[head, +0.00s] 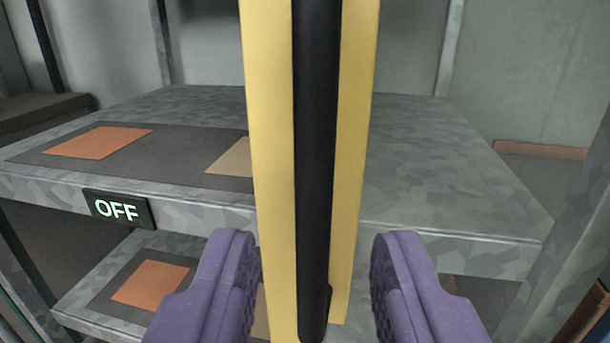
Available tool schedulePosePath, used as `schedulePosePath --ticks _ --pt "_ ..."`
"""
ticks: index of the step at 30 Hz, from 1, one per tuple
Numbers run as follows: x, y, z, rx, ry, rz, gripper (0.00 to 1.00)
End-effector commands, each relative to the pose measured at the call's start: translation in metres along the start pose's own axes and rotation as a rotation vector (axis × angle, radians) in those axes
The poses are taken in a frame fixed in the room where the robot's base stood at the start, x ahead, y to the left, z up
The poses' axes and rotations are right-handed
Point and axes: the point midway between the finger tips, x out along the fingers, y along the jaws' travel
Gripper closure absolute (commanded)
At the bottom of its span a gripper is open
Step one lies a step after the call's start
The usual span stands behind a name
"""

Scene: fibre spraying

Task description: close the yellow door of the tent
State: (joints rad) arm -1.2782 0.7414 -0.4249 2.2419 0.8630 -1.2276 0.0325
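The yellow door (268,150) stands upright in the middle of the head view, seen nearly edge-on, as two yellow strips with a long black vertical bar (317,150) between them. The bar runs from the top of the view almost to the bottom. My gripper (316,275) is open, with one purple finger on each side of the door's lower part. Gaps show between the fingers and the yellow strips. The depth between the fingers and the bar is hard to tell. The door's top and hinges are out of view.
Behind the door is a grey metal shelf (430,180) with a dark mat (180,158) bearing an orange square (98,143) and a tan square (230,157). An OFF sign (118,209) is on its front edge. A lower shelf holds another orange square (150,285). Metal posts stand around.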

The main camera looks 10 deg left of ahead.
Motion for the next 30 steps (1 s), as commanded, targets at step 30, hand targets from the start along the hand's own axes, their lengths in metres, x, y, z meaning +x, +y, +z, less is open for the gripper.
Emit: schedulePosePath --ticks 30 --pt "0.064 0.0 0.0 0.002 -0.002 -0.001 1.0"
